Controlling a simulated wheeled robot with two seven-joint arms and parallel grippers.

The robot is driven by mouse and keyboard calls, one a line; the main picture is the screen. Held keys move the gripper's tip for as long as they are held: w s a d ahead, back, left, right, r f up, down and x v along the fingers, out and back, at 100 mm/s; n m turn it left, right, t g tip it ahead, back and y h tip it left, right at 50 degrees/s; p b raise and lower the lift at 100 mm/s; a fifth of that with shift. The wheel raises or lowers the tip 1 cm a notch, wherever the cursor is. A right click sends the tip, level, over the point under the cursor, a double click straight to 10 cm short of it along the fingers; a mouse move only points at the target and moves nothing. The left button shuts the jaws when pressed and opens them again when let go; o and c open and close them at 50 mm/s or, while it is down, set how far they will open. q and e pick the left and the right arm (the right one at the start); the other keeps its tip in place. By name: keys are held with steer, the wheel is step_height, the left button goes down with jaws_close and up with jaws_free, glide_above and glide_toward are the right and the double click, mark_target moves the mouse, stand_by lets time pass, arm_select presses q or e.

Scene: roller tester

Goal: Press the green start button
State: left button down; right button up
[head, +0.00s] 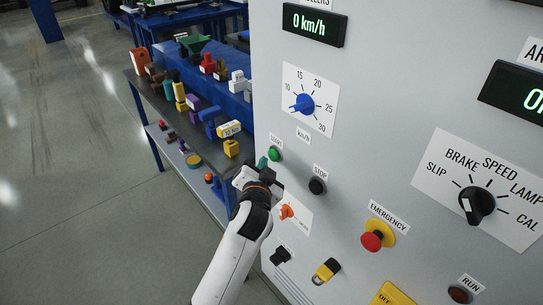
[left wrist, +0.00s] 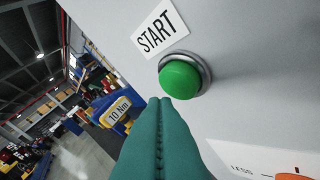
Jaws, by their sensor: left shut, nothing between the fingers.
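The green start button (head: 275,154) is a round dome on the grey panel, under a small white label. In the left wrist view the button (left wrist: 180,80) sits in a metal ring below the START label (left wrist: 160,33). My left gripper (head: 262,162) is shut and empty, just below and left of the button in the head view. Its teal fingers (left wrist: 160,103) end just below and left of the button in the left wrist view, overlapping its lower edge closely. I cannot tell whether they touch it. My right gripper is not in view.
The black stop button (head: 317,186) is right of the start button. An orange switch (head: 287,211) is below, and a red emergency button (head: 372,241) is lower right. A blue dial (head: 303,105) is above. A shelf of tools (head: 163,110) stands left of the panel.

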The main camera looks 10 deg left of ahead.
arm_select(q)
steer(key=shift+w+d, duration=0.1)
steer(key=shift+w, duration=0.05)
stand_by(0.6)
steer(key=shift+w+d, duration=0.2)
